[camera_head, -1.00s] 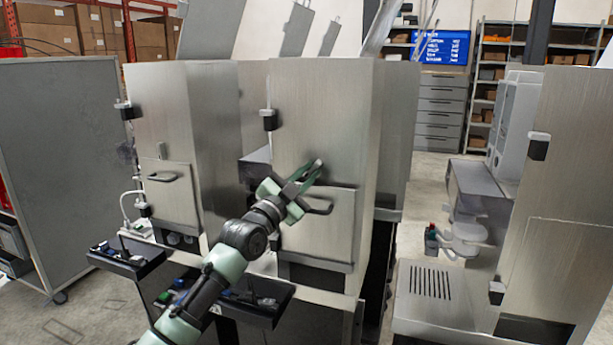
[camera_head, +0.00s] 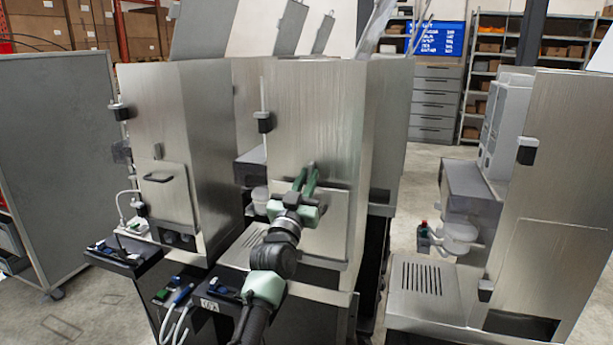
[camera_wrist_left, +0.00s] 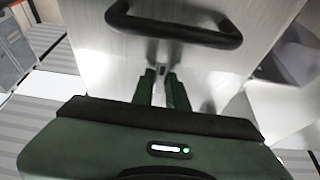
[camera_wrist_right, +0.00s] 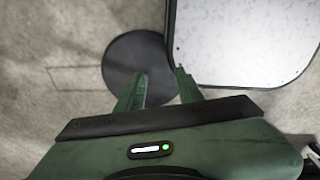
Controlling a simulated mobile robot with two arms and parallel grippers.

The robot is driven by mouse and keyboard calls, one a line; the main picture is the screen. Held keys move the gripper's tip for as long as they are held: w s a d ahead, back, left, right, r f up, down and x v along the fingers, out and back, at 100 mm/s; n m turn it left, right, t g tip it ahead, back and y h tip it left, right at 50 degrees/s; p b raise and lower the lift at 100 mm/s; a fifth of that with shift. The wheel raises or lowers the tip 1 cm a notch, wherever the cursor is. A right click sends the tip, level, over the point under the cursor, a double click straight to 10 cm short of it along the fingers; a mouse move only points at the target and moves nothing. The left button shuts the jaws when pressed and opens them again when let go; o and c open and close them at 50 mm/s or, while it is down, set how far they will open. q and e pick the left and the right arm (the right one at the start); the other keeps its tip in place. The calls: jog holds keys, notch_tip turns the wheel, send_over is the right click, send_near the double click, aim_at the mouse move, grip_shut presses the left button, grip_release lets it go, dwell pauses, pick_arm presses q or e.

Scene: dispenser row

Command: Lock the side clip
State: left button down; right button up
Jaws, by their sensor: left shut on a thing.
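My left gripper (camera_head: 306,180) is at the front of the middle metal dispenser (camera_head: 312,110), its fingers pointing up the door just above the lower panel. In the left wrist view its fingers (camera_wrist_left: 161,82) are close together around a small dark clip (camera_wrist_left: 162,71) below a black bar handle (camera_wrist_left: 175,30). The fingers hide most of this clip, so its position cannot be told. Black side clips also sit on the edges of the middle dispenser (camera_head: 264,122) and the left dispenser (camera_head: 120,112). My right gripper (camera_wrist_right: 160,73) is open and empty above the floor.
Another dispenser (camera_head: 570,150) stands at the right. A small black tray (camera_head: 128,262) juts out at the front left. In the right wrist view, a speckled white tabletop (camera_wrist_right: 245,40) and a dark round base (camera_wrist_right: 138,62) lie beneath the right gripper.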

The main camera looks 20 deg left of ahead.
pick_arm(q)
jog(key=shift+f+n, duration=0.1)
jog(key=shift+n, duration=0.2)
jog(key=c, duration=1.4)
grip_release()
jog(key=b+v, duration=0.2)
jog(key=v, duration=0.5)
jog(key=shift+s, duration=0.35)
jog(key=shift+f, duration=0.15)
